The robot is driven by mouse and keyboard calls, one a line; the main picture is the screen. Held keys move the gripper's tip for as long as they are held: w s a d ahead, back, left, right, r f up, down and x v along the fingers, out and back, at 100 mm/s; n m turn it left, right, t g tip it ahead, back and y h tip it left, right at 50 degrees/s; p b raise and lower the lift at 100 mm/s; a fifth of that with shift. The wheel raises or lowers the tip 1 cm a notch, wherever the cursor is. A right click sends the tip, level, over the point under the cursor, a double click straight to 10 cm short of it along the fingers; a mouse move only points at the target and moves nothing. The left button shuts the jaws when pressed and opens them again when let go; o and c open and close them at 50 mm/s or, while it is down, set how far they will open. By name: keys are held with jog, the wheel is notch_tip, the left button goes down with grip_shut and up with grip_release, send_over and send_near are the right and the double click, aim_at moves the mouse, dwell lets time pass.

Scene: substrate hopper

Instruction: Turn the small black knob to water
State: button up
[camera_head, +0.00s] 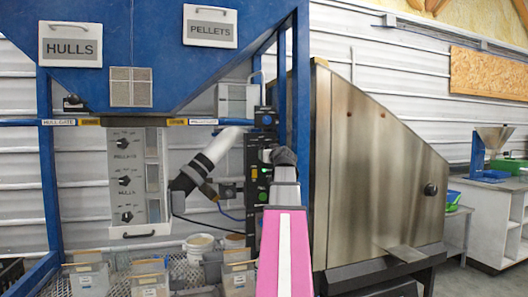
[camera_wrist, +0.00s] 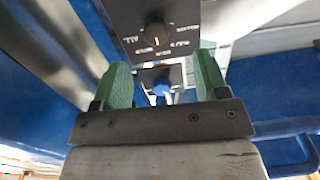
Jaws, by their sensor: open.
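In the wrist view a small black knob (camera_wrist: 154,36) sits on a dark panel (camera_wrist: 178,18) with white lettering around it; one label reads ALL and the others are hard to read. The knob's pointer direction is not clear. My gripper (camera_wrist: 163,64) is open, its two green fingers spread wide with nothing between them. The knob lies beyond the fingertips, roughly centred between them and apart from them. In the head view a black control box (camera_head: 252,160) stands left of my pink arm. My gripper cannot be made out clearly there.
A blue round control (camera_wrist: 161,88) shows between my fingers. A white panel with several black knobs (camera_head: 124,181) hangs left. The blue hopper (camera_head: 140,45) overhangs above, its blue post (camera_head: 301,110) close to my arm. A steel cabinet (camera_head: 375,170) stands right.

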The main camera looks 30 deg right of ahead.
jog(key=x, duration=0.3)
jog(key=r+x, duration=0.1)
jog(key=x, duration=0.3)
jog(key=d+x, duration=0.1)
jog(key=x, duration=0.2)
jog(key=shift+w+d+r, duration=0.1)
jog(key=shift+w+r, duration=0.05)
jog(key=shift+w, duration=0.1)
jog(key=c, duration=0.9)
